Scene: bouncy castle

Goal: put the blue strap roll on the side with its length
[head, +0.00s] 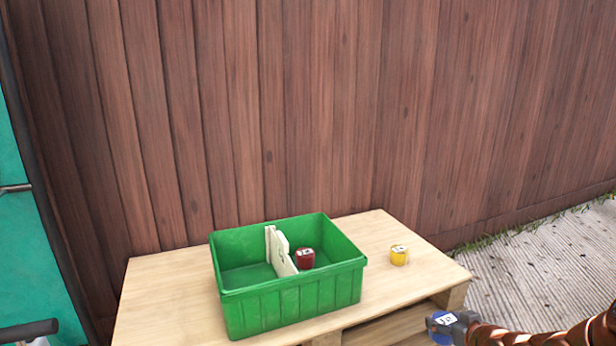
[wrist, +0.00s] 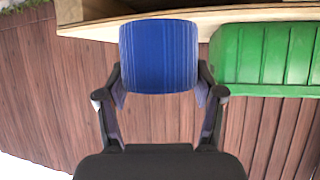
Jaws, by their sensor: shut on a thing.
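My gripper (head: 458,322) is shut on the blue strap roll (head: 438,326) at the lower right of the head view, in front of the pallet's right corner. In the wrist view the blue strap roll (wrist: 160,55) sits between the two fingers of my gripper (wrist: 160,92). A pale label with dark marks shows on the roll in the head view; I cannot read it. The green crate (head: 290,300) stands on the pallet, with a white divider (head: 277,252) splitting it into left and right compartments. A dark red roll (head: 305,258) is in the right compartment. The left compartment looks empty.
A yellow roll (head: 399,255) stands on the wooden pallet top (head: 160,305), right of the crate. A brown plank fence (head: 300,110) rises close behind. Grey decking (head: 530,260) lies to the right. Teal material (head: 12,250) and dark bars are at the left edge.

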